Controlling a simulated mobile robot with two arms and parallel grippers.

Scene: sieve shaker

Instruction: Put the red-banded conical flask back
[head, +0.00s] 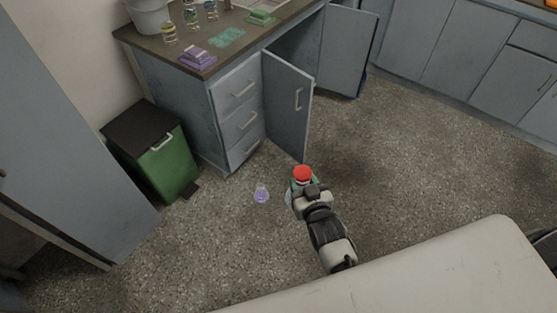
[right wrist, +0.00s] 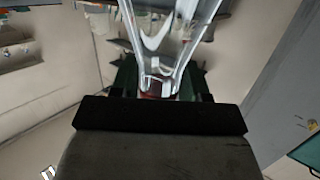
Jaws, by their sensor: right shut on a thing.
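My right gripper (head: 303,181) is shut on the red-banded conical flask, whose red top (head: 302,172) shows between the fingers in the head view. It is above the floor, in front of the open cabinet door. In the right wrist view the clear glass body (right wrist: 165,30) spreads away from the jaws, with red (right wrist: 152,88) close to the dark green fingers. The gripper hides much of the flask in the head view. My left gripper is not in view.
A small flask with purple (head: 261,194) is on the floor left of the gripper. Several glass vessels, including a yellow-banded one (head: 169,35), stand on the counter (head: 140,40) beside a purple block (head: 197,57). Cabinet doors (head: 287,105) stand open. A green bin (head: 155,155) is at left.

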